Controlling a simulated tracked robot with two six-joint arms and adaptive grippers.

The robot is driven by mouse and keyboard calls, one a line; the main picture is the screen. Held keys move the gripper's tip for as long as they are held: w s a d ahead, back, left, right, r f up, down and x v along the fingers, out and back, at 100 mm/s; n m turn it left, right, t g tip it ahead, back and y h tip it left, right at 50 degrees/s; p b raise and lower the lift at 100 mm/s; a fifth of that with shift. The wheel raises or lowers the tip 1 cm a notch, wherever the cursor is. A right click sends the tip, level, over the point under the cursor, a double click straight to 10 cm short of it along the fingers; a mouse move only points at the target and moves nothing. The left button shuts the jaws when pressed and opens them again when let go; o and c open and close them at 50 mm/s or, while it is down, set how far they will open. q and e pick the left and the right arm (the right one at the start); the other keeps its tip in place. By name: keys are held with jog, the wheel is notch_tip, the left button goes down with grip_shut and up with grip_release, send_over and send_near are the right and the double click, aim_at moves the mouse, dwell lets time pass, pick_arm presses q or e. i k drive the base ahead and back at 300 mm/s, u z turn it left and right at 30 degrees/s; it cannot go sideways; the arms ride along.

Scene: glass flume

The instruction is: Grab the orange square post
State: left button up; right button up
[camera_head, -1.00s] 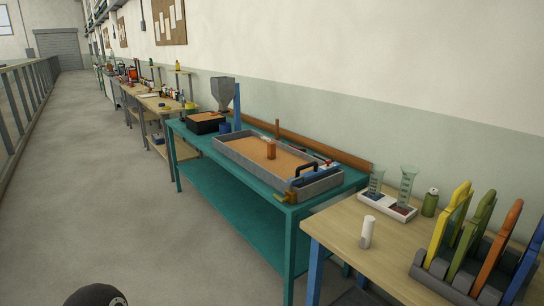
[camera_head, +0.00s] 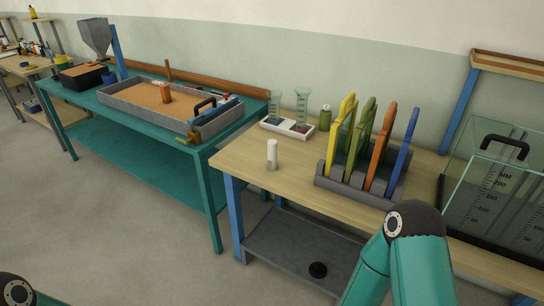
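A small orange post (camera_head: 166,94) stands upright in the sand of a long grey tray (camera_head: 135,106) on the teal table, left of the picture's middle. It looks square-sided, but it is small at this distance. Nothing is touching it that I can see. Neither of my grippers shows; only a teal link of my arm at lower right and a dark joint at the lower left corner are in view.
The teal table (camera_head: 85,94) also holds a hopper (camera_head: 95,38) and a black box (camera_head: 82,76). A wooden table (camera_head: 240,157) to its right holds a white cylinder (camera_head: 272,153), beakers and a rack of coloured panels (camera_head: 340,183). Floor in front is clear at left.

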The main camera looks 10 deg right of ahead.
aim_at(164, 90)
jog(key=z, duration=0.35)
jog(key=k, duration=0.3)
jog(key=u, duration=1.35)
jog(key=i, duration=1.35)
jog(key=u, duration=0.65)
jog(key=i, duration=1.35)
jog(key=z, duration=0.6)
jog(key=i, duration=1.15)
jog(key=z, duration=1.05)
jog(key=i, duration=0.5)
jog(key=z, duration=0.35)
jog(key=k, duration=0.45)
